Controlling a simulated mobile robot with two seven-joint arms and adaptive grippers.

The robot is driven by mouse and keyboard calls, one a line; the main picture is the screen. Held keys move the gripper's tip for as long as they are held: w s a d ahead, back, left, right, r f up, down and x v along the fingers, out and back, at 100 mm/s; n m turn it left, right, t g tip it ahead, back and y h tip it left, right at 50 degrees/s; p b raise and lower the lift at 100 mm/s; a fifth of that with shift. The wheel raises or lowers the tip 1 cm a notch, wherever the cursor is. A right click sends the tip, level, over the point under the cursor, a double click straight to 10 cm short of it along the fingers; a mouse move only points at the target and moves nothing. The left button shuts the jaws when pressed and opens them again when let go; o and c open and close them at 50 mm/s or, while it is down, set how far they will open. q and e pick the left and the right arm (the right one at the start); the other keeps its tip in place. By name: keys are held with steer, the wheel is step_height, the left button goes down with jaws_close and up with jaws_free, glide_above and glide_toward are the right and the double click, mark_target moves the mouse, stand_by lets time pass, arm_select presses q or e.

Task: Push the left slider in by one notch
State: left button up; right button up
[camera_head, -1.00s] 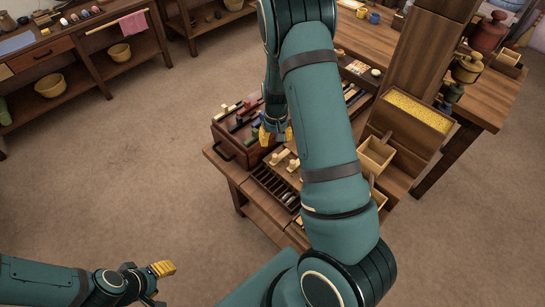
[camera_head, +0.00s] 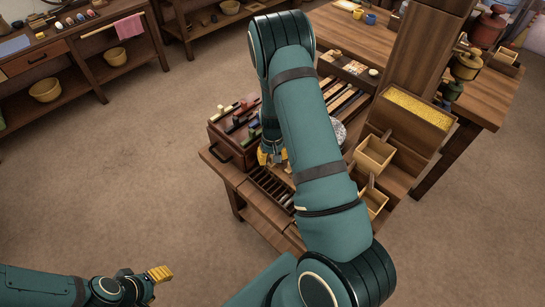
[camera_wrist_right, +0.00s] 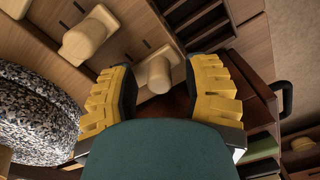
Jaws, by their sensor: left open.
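Pale wooden knobs stand on a light board with dark tick marks in the right wrist view. I take the knob nearest the reddish box as the left slider (camera_wrist_right: 155,75); a second knob (camera_wrist_right: 88,38) is farther left, and part of a third shows at the corner. My right gripper (camera_wrist_right: 160,80) is open, its yellow fingers apart on either side of the left slider in that view; I cannot tell whether they touch it. In the head view the right gripper (camera_head: 271,157) is low over the bench, and the arm hides most of the board. My left gripper (camera_head: 160,274) is open and empty over the floor.
A reddish-brown box (camera_head: 232,152) with coloured pieces on top stands left of the right gripper. A slotted tray (camera_head: 268,187) is at the bench's front. A mottled grey round stone (camera_wrist_right: 35,115) is close by. Wooden bins (camera_head: 373,155) stand right. The floor at left is clear.

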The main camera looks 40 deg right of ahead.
jaws_close()
steer(key=shift+w+d+b, duration=0.15)
steer(key=shift+d+b, duration=0.15)
steer(key=shift+d, duration=1.05)
steer(key=shift+a, duration=0.1)
steer(key=shift+o, duration=1.3)
jaws_free()
step_height(320, 180, up, 12)
